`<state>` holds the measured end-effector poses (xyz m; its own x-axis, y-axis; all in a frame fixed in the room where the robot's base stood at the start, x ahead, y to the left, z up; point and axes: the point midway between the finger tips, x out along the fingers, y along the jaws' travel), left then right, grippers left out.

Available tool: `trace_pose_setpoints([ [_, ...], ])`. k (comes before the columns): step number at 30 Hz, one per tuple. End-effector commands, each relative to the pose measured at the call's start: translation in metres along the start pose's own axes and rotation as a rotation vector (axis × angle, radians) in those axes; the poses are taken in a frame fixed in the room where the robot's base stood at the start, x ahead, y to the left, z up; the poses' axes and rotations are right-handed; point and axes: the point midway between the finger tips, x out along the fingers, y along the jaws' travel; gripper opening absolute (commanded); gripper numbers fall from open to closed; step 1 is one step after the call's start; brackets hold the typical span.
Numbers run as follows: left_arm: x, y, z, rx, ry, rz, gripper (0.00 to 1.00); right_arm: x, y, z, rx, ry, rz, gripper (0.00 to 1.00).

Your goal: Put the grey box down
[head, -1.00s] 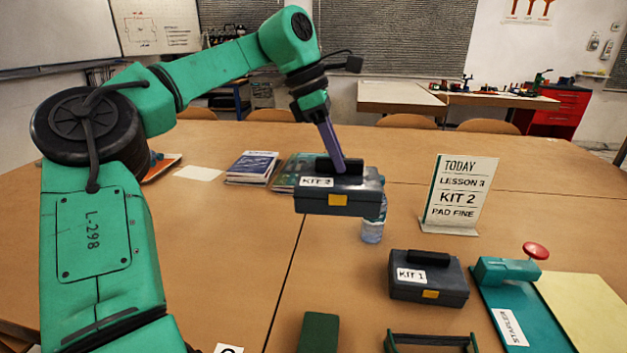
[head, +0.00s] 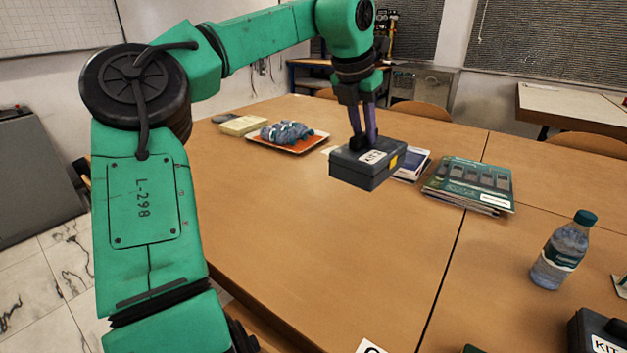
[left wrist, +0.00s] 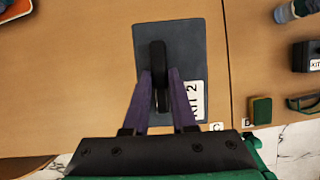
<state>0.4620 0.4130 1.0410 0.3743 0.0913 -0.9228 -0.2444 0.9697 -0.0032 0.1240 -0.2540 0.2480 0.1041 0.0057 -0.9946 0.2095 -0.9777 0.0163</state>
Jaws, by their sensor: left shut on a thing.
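The grey box (head: 366,166) has a dark handle, a yellow latch and a white label. In the left wrist view the grey box (left wrist: 185,42) shows its lid, and the label reads KIT 2. My left gripper (head: 364,142) is shut on its handle from above. Its two purple fingers flank the handle in the left wrist view (left wrist: 160,92). The box is level over the wooden table (head: 310,235); I cannot tell for sure whether its underside touches the top. My right gripper is not in view.
An orange tray (head: 312,147) with a grey-blue bundle lies left of the box. Books (head: 470,184) lie to its right. A water bottle (head: 562,250) and another kit box (head: 597,332) stand farther right. The table in front of the box is clear.

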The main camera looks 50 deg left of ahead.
Motion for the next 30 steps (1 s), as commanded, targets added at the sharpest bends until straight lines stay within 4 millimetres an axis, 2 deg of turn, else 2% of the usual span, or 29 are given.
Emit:
trace_pose_setpoints([
  [5, 0.004, 0.003, 0.0, -0.056, -0.001, 0.022, 0.0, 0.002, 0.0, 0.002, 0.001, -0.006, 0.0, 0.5],
  [7, 0.015, 0.003, -0.004, -0.059, 0.001, 0.021, 0.0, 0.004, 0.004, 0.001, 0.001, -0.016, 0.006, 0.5],
  [15, 0.071, 0.003, -0.028, -0.057, 0.001, 0.02, 0.0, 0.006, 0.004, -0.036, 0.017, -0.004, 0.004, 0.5],
  [24, 0.131, 0.002, -0.053, -0.056, 0.001, 0.019, 0.0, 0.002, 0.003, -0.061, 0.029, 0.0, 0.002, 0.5],
  [30, 0.151, 0.003, -0.061, -0.056, -0.001, 0.02, 0.0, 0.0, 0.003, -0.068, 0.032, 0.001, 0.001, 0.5],
])
